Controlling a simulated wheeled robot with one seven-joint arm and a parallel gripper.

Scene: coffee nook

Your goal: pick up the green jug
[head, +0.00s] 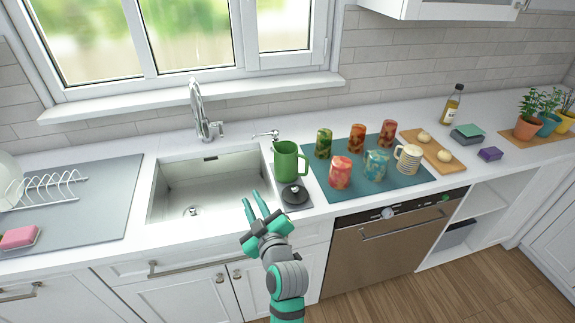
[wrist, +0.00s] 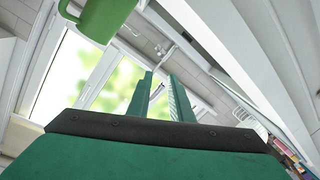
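The green jug (head: 287,163) stands upright on the counter between the sink and the blue-green mat, with its handle to the right. A dark round lid-like piece with a knob (head: 294,194) lies just in front of it. My gripper (head: 254,204) is in front of the jug and to its left, over the sink's front right corner. Its fingers are apart with nothing between them. In the wrist view the jug (wrist: 103,20) shows at the top left, cut off by the frame edge, and my gripper's fingers (wrist: 158,92) point up the picture, apart from the jug.
The sink (head: 205,185) with its tap (head: 203,110) is left of the jug. Several patterned cups and jars stand on the blue-green mat (head: 330,186) to the right. A wooden board (head: 440,162), an oil bottle (head: 453,104) and potted plants (head: 550,108) are farther right.

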